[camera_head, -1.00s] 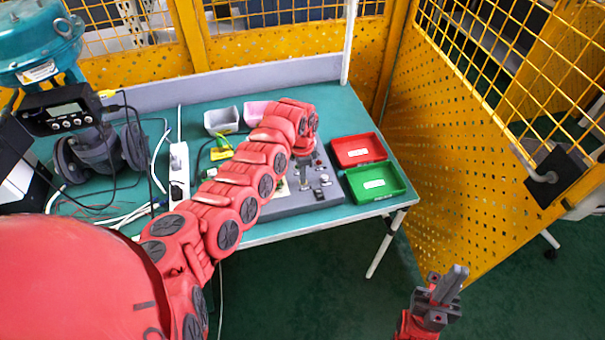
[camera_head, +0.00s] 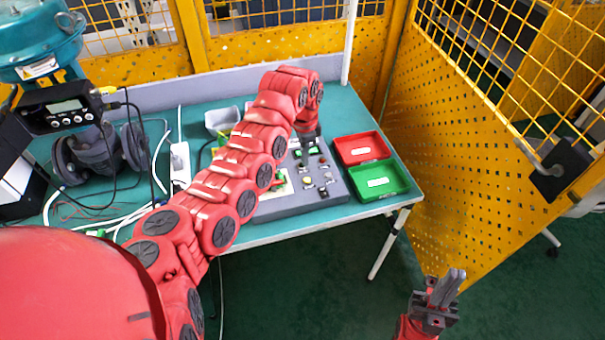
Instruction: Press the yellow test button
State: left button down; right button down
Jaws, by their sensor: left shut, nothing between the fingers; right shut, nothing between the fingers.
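The grey control box (camera_head: 331,190) sits near the table's front edge, with several small buttons and switches on top. A small pale yellowish button (camera_head: 308,183) shows on it and looks like the yellow test button; whether it is pressed is too small to tell. My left gripper (camera_head: 304,160) points down over the back part of the box, with its fingers together and empty. In the picture it is above the yellowish button and apart from it. My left arm hides the left part of the box. My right gripper (camera_head: 449,284) is shut and empty, off the table at lower right.
A red bin (camera_head: 345,142) and a green bin (camera_head: 357,193) stand right of the box. A grey bin (camera_head: 213,120) is behind my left arm. A power strip (camera_head: 180,165), cables and a teal valve actuator (camera_head: 40,40) are at left. A yellow fence (camera_head: 440,170) bounds the right.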

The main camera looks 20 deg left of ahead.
pick_arm(q)
jog(key=r, duration=0.5)
jog(key=shift+w+d+b, duration=0.1)
jog(key=shift+w+b, duration=0.15)
jog(key=shift+b, duration=0.15)
jog(key=shift+w+f, duration=0.1)
